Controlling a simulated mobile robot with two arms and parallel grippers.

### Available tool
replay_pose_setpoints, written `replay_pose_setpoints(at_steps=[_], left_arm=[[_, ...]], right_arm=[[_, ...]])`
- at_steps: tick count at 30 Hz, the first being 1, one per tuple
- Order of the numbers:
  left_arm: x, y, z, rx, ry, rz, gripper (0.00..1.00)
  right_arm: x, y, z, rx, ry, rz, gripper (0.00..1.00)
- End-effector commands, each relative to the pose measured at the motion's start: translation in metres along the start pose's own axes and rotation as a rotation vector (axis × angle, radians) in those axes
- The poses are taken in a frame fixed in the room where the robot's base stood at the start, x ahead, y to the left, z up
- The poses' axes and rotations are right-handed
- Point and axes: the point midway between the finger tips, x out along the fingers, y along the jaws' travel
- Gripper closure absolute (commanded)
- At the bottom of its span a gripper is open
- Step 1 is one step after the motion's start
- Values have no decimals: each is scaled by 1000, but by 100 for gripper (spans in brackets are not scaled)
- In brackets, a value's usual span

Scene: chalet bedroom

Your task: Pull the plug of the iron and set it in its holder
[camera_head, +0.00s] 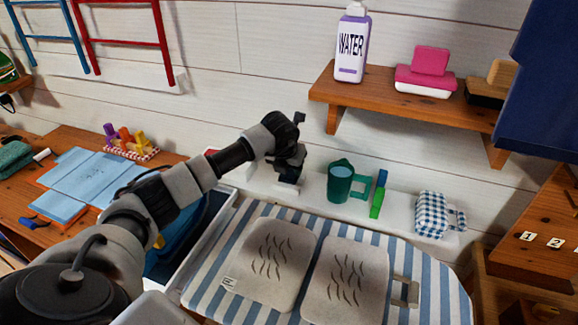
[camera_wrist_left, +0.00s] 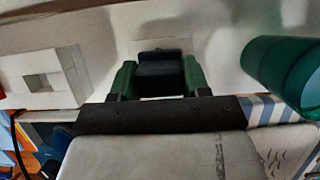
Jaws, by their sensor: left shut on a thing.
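My left gripper (camera_head: 288,172) is low by the white plank wall, behind the ironing board (camera_head: 228,252). In the left wrist view its green-padded fingers (camera_wrist_left: 160,78) are shut on a small black block that looks like the plug (camera_wrist_left: 162,68). A pale plate or wall face is right behind the plug; I cannot tell whether they touch. A white block with a square opening (camera_wrist_left: 42,82) stands to the left in that view; I cannot tell if it is the holder. I cannot make out the iron. My right gripper is not in view.
A green mug (camera_head: 341,183) stands close right of my left gripper and also shows in the wrist view (camera_wrist_left: 283,75). A wooden shelf (camera_head: 395,97) with a water bottle (camera_head: 352,45) hangs above.

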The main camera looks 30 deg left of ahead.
Motion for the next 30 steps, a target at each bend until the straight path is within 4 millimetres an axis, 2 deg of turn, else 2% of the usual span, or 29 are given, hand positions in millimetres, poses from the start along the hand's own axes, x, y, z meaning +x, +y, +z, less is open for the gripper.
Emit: replay_pose_setpoints(at_steps=[17, 18, 22, 23, 30], left_arm=[[5, 0, -2, 0, 0, 0, 78], [4, 0, -2, 0, 0, 0, 48], [4, 0, -2, 0, 0, 0, 28], [4, 0, -2, 0, 0, 0, 24], [4, 0, -2, 0, 1, 0, 24]], right_arm=[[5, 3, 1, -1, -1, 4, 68], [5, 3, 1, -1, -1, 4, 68], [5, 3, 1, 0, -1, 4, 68], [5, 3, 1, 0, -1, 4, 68], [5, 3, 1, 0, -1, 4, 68]])
